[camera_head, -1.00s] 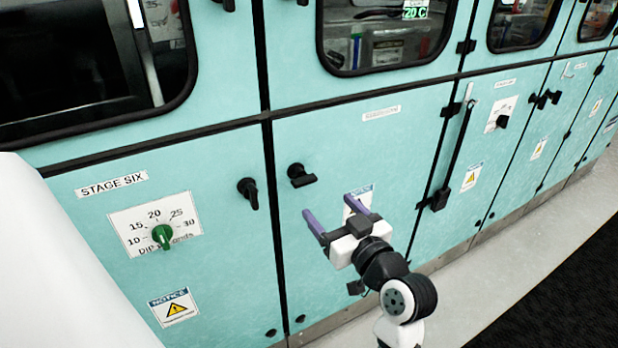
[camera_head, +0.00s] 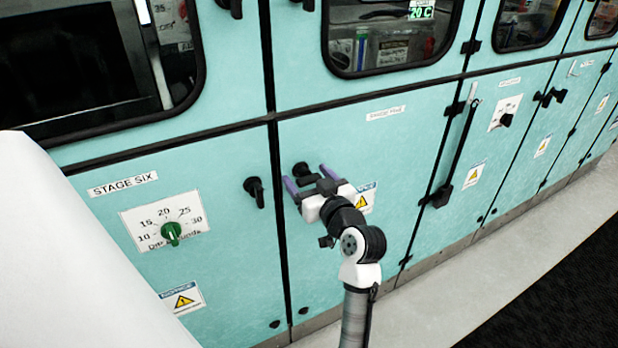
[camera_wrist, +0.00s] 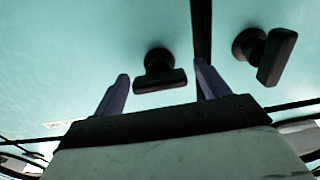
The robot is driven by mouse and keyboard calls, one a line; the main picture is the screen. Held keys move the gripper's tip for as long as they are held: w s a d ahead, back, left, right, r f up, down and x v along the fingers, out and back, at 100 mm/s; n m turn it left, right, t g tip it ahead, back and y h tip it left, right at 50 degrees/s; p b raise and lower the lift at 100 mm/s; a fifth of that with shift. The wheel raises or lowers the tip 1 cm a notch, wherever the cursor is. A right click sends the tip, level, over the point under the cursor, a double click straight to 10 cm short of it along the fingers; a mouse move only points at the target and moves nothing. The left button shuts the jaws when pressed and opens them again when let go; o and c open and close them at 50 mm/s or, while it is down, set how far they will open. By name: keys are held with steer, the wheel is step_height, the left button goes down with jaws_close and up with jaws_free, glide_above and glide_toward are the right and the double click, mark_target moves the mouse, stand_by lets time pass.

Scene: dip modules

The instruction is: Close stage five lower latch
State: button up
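The black lower latch (camera_head: 301,170) sits at the upper left of the teal lower door (camera_head: 400,150) just right of the stage six door; this door's label is blurred. In the head view its handle is partly hidden by my gripper; in the earlier view it lies crosswise. My gripper (camera_head: 307,178) is open, with its purple fingers pointing at the door around this latch. In the wrist view the latch (camera_wrist: 160,74) shows its handle crosswise between the two open fingers (camera_wrist: 161,80), apart from both. I cannot tell the remaining depth.
The stage six latch (camera_head: 255,191) hangs upright just left, across the door seam; it also shows in the wrist view (camera_wrist: 266,55), outside the fingers. A green dial (camera_head: 171,233) is on the stage six door. A black bar (camera_head: 457,150) stands at right. The floor (camera_head: 440,290) is clear.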

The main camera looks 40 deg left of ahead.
steer(key=c, duration=0.9)
steer(key=shift+c, duration=0.2)
steer(key=shift+f+n+b, duration=0.1)
steer(key=shift+n+b, duration=0.2)
steer(key=shift+b, duration=0.2)
steer(key=n+b, duration=0.2)
steer(key=b, duration=0.2)
steer(key=shift+f+n, duration=0.2)
steer(key=shift+n, duration=0.2)
steer(key=n+b, duration=0.6)
steer(key=b, duration=0.1)
steer(key=shift+s, duration=0.1)
steer(key=n+b, duration=0.4)
steer(key=b, duration=0.1)
steer(key=shift+n, duration=0.4)
steer(key=shift+s+n+b, duration=0.1)
steer(key=shift+n+b, duration=1.4)
steer(key=shift+n, duration=0.4)
steer(key=shift+r, duration=0.15)
